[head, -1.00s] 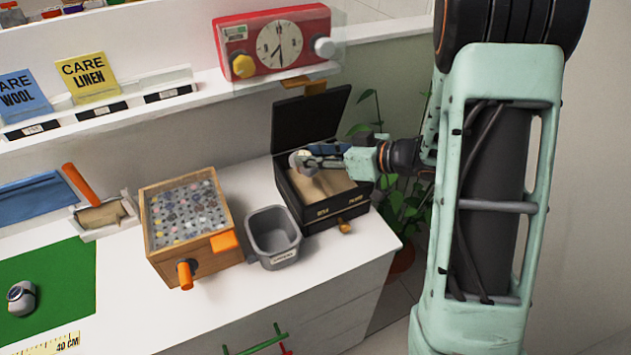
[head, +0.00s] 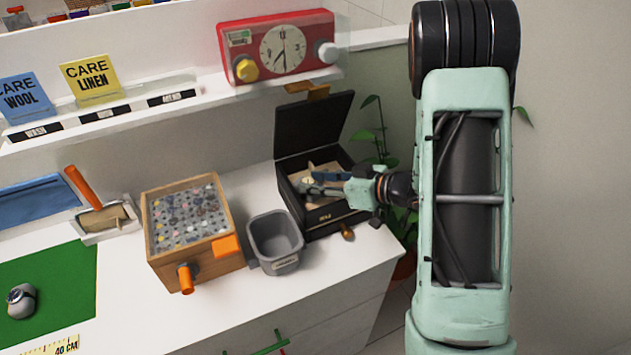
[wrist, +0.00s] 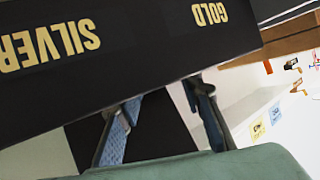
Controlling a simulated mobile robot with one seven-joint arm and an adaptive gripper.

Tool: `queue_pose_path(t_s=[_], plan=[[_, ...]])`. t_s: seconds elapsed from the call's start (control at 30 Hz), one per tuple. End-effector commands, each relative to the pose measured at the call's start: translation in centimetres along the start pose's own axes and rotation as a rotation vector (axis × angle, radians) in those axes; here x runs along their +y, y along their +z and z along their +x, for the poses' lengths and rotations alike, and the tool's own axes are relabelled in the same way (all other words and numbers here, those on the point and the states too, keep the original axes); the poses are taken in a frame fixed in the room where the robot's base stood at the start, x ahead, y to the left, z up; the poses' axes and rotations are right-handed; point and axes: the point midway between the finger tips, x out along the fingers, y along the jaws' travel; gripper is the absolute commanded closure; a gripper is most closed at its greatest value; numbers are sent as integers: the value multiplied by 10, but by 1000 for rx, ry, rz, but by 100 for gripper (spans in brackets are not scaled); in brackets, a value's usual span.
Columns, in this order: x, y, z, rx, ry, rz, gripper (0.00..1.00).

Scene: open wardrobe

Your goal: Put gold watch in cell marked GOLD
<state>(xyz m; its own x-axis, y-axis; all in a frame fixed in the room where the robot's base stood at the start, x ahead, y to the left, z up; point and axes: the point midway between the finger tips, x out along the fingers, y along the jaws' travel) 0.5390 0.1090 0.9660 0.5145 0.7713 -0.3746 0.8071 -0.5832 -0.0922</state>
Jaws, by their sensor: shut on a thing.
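My gripper (head: 316,183) reaches in from the right at the open black box (head: 325,218). It is shut on a small pale gold thing (head: 309,168), probably the gold watch, which is mostly hidden by the fingers. The box's front is lettered GOLD on the left, and the wrist arm covers the right part. In the wrist view the front wall (wrist: 150,55) appears upside down with SILVER and GOLD, and hides the fingertips and the held thing. The fingers appear over the left, GOLD side; whether the watch touches the beige lining I cannot tell.
The box's raised lid (head: 312,122) stands behind. A grey bin (head: 275,240) and a wooden button case (head: 190,225) stand left of the box. A watch on a grey stand (head: 20,300) sits on the green mat (head: 65,285). A plant (head: 375,125) is behind right.

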Motion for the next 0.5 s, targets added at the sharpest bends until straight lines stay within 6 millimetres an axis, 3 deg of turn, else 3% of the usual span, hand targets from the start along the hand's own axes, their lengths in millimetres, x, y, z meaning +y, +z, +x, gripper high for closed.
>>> queue_pose_path(t_s=[0.03,0.07,0.1,0.5], plan=[[0,3,1,0,0,1,100],[0,2,0,0,0,0,63],[0,2,0,0,0,0,59],[1,-2,-6,0,2,0,59]])
